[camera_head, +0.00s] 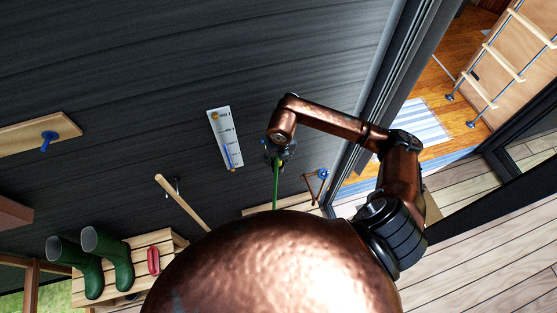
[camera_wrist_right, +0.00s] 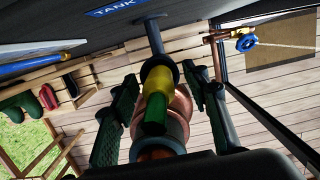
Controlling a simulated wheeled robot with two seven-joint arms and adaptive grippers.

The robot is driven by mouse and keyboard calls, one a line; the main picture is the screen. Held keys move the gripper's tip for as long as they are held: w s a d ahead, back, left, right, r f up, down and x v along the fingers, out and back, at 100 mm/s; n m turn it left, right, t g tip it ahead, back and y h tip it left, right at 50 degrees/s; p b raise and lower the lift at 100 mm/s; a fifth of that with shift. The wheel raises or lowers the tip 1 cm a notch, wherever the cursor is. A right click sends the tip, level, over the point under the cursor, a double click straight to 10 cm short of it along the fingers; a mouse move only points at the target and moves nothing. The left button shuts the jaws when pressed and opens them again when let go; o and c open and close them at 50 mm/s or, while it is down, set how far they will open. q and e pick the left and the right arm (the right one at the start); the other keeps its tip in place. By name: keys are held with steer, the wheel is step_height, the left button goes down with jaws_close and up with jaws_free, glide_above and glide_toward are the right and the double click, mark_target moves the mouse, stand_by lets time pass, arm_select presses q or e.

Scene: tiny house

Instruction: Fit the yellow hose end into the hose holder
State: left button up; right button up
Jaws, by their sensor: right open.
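The yellow hose end (camera_wrist_right: 158,80) sits in the wrist view between the two fingers of my right gripper (camera_wrist_right: 160,78). The fingers are open, one on each side of it. The green hose (camera_wrist_right: 153,118) runs from the yellow end toward the camera. A grey post (camera_wrist_right: 153,38), which looks like the hose holder, comes from the dark wall and meets the far side of the yellow end. I cannot tell whether the two are joined or only lined up. In the head view my right gripper (camera_head: 281,155) is at the wall, with the green hose (camera_head: 276,185) hanging below it.
A blue TANK sign (camera_wrist_right: 115,8) is on the wall. A pipe with a blue valve wheel (camera_wrist_right: 246,40) stands to the right. In the head view, a white gauge (camera_head: 225,138), a wooden handle (camera_head: 180,203) and green boots (camera_head: 118,262) are to the left of the gripper.

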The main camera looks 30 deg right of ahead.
steer(key=shift+c, duration=0.5)
jaws_close()
